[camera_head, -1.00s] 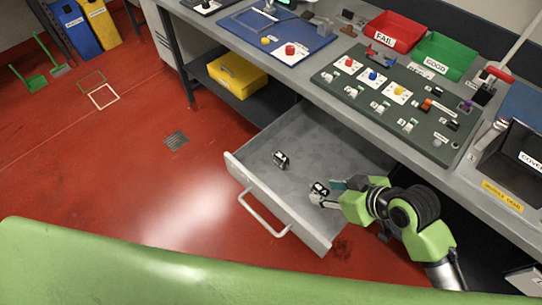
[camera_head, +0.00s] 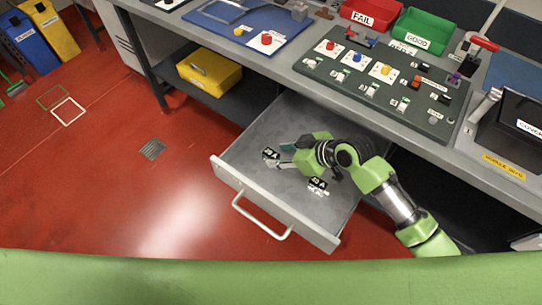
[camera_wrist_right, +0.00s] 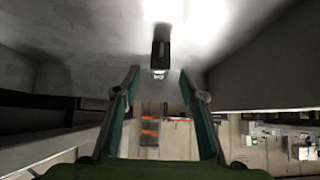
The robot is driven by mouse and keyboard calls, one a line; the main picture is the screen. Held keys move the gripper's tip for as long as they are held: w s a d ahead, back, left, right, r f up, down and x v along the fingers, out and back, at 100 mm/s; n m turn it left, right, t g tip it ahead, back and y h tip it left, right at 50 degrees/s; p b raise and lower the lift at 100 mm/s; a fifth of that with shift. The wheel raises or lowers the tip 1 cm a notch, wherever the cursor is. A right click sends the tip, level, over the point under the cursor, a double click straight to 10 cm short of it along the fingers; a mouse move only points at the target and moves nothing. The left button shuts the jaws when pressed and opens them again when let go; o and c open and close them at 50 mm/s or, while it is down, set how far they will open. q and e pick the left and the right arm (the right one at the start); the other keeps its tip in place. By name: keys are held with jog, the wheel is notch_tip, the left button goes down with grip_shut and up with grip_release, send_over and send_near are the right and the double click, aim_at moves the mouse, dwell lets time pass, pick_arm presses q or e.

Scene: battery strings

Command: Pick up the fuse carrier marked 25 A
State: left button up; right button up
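The open grey drawer (camera_head: 237,157) holds two small black-and-white fuse carriers. The left carrier (camera_head: 269,154) lies just beyond my right gripper (camera_head: 283,157). The other carrier (camera_head: 317,186) lies nearer the drawer front, to the right. Both have labels with an A, but the numbers are too small to read surely. In the right wrist view, my right gripper (camera_wrist_right: 159,80) has its fingers spread with nothing between them. A dark carrier with a pale end (camera_wrist_right: 160,50) shows ahead of the gap between the fingertips, apart from them. My left gripper is not in view.
The drawer front with its handle (camera_head: 262,217) and the side walls bound the space. Above is the bench with a dark green board (camera_head: 330,75), a red FAIL bin (camera_head: 372,14) and a green bin (camera_head: 424,30). A yellow case (camera_head: 210,72) sits on the lower shelf.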

aim_at(274, 155)
jog(key=x, duration=0.5)
grip_shut()
